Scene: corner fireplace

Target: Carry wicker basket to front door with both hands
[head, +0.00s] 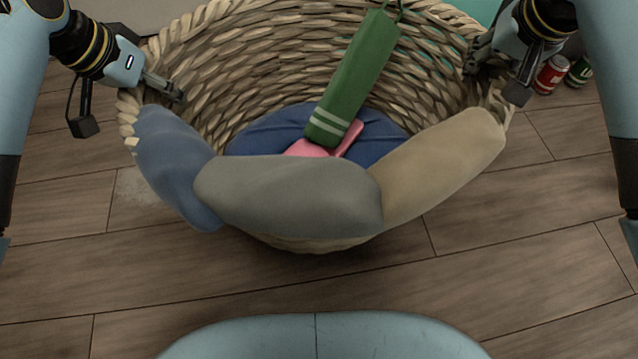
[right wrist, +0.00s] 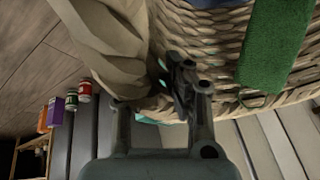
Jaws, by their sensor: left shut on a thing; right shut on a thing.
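The wicker basket (head: 235,65) is in front of me in the head view, above the wood floor. Its woven wall also shows in the right wrist view (right wrist: 215,40). A green item with pale stripes (head: 350,85), something pink (head: 345,140) and blue cloth (head: 265,135) lie inside. Blue, grey (head: 290,195) and tan (head: 440,165) cloths hang over the near rim. My left gripper (head: 172,92) is shut on the basket's left rim. My right gripper (head: 485,65) is shut on its right rim; the right wrist view shows its fingers (right wrist: 180,85) at the weave. The front door is not identifiable.
A red can (head: 551,74) and a green can (head: 580,72) stand on the floor right of the basket. In the right wrist view, cans (right wrist: 84,92), a purple box (right wrist: 57,110) and an orange box (right wrist: 43,120) show at left. Bare floor (head: 370,290) lies on the near side.

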